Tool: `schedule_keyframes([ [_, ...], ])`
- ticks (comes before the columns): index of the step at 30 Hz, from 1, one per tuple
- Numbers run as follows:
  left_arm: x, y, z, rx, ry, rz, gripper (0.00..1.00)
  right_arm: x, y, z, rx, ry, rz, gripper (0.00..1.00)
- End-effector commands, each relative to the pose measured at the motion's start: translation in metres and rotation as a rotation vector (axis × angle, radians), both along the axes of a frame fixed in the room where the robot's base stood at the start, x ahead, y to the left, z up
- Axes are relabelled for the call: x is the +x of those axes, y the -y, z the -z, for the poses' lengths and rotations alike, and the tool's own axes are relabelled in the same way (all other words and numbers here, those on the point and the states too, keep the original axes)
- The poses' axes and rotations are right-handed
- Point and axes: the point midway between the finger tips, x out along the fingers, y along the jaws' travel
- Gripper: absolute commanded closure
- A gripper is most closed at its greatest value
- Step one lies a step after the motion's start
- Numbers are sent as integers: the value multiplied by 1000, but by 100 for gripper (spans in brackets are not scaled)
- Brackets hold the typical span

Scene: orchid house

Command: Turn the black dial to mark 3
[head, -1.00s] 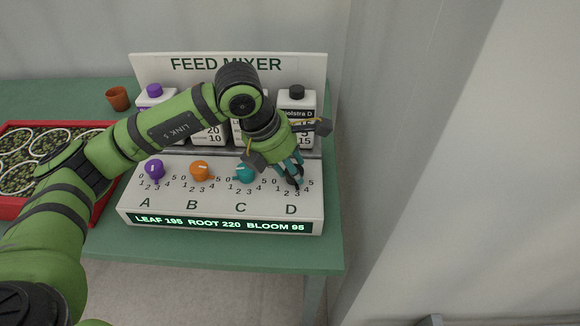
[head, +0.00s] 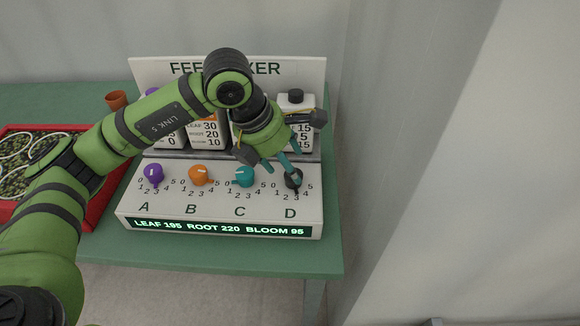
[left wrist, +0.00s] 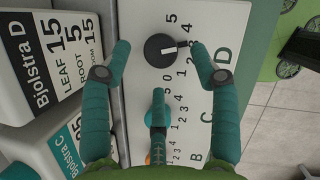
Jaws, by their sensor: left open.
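The black dial (head: 293,179) sits above the letter D at the right end of the white feed mixer panel (head: 265,213). My left gripper (head: 291,170) is open over the dial. In the left wrist view the left gripper (left wrist: 160,47) has one fingertip on each side of the dial, with visible gaps in the picture. My right gripper is not in view.
Purple (head: 154,173), orange (head: 199,175) and teal (head: 244,176) dials stand left of the black one. Labelled bottles, including Bjolstra D (left wrist: 52,52), stand behind. A red tray (head: 97,205) and a terracotta pot (head: 116,100) are on the green table (head: 240,255).

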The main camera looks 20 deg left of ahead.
Motion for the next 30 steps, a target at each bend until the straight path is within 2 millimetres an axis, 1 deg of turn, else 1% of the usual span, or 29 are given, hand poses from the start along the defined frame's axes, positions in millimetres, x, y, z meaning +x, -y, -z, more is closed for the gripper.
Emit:
schedule_keyframes([
  [1,-2,-4,-12,1,7,-1,38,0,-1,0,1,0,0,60],
  [6,-12,-13,-46,0,7,-1,38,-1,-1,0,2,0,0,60],
  [9,-17,-18,-63,0,7,-1,38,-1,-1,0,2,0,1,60],
  [12,-21,-21,-74,0,4,-1,38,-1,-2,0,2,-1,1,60],
  [15,-23,-24,-81,0,3,0,38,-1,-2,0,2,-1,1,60],
  [18,-24,-24,-84,1,2,0,38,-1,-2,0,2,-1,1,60],
  [30,-24,-24,-84,0,1,0,38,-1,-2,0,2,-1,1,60],
])
